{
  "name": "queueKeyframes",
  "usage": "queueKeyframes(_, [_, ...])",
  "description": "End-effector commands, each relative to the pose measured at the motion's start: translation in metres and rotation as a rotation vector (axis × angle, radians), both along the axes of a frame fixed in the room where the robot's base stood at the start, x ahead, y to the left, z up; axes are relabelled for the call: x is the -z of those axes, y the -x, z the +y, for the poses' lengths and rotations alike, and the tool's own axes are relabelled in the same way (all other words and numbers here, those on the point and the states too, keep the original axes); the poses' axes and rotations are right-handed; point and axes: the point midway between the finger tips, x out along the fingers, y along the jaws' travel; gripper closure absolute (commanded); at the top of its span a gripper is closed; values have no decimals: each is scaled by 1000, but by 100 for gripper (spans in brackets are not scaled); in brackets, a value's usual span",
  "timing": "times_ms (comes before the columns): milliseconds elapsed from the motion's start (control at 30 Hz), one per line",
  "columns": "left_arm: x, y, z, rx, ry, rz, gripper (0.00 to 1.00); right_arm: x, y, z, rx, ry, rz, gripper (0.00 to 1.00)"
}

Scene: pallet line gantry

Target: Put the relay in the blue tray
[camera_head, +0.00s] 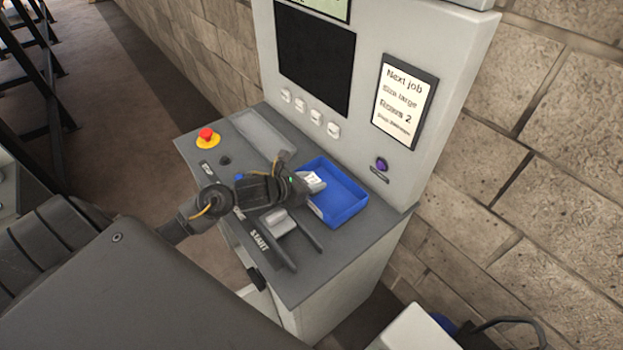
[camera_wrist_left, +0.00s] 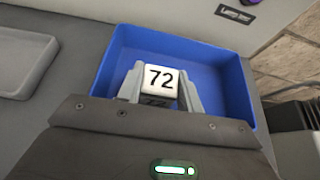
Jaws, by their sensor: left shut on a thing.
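The blue tray (camera_head: 345,201) sits on the grey console top, open side up; in the left wrist view the blue tray (camera_wrist_left: 222,68) fills the middle. My left gripper (camera_head: 305,184) is shut on the relay (camera_head: 315,181), a small white block. In the left wrist view the relay (camera_wrist_left: 160,79) shows the number 72 and sits between the fingertips of my left gripper (camera_wrist_left: 160,92), over the tray. I cannot tell whether the relay touches the tray floor. My right gripper is not in view.
A red mushroom button on a yellow base (camera_head: 207,137) is at the console's left. A shallow grey tray (camera_head: 262,133) lies behind, also in the left wrist view (camera_wrist_left: 22,62). The upright panel with a dark screen (camera_head: 314,62) rises behind the console top. A grey block (camera_head: 280,221) lies near the front.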

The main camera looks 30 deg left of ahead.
Motion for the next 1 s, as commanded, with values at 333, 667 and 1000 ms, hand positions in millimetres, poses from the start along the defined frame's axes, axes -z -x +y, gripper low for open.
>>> queueKeyframes(333, [6,0,0,0,-1,-4,87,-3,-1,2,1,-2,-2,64])
queueKeyframes(667, [8,0,0,0,-1,-2,42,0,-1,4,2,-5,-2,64])
queueKeyframes(1000, [4,0,0,0,-1,-2,42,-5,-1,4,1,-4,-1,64])
